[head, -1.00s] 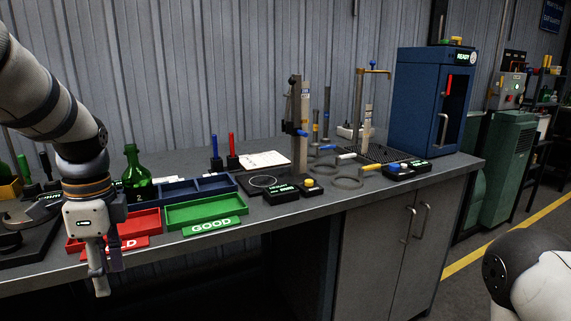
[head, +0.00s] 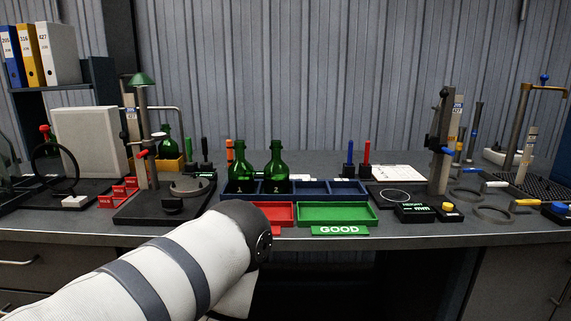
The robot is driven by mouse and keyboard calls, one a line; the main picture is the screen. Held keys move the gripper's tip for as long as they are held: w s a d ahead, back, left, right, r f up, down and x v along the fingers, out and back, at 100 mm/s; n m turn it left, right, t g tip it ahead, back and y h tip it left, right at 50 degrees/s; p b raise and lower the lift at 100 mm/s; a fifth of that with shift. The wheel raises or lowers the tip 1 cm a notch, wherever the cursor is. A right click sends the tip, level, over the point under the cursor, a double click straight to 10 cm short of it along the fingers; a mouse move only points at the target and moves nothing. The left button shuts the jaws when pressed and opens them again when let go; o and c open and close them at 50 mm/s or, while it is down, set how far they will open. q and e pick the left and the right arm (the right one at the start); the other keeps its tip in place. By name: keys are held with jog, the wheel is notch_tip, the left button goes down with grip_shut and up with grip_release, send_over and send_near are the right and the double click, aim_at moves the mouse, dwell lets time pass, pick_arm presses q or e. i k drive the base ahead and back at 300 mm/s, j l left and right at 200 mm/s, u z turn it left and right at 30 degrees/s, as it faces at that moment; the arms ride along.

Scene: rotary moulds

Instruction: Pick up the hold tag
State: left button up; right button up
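Several small red tags with white lettering (head: 119,191) stand in a stepped group on the bench at the left, between the white panel and a dark gauge stand; the lettering is too small to read surely. They look like the hold tags. An arm of mine, apparently the left, crosses the lower left of the head view, its elbow in front of the bench edge. Neither gripper shows in this view.
The gauge stand (head: 145,150) with a green cap rises right of the tags. Two green bottles (head: 277,168) stand in the blue rack (head: 312,188). Below are the red tray (head: 279,213) and green GOOD tray (head: 337,212). The white panel (head: 92,143) is at left.

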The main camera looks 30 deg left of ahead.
aim_at(105, 202)
jog(key=u, duration=2.1)
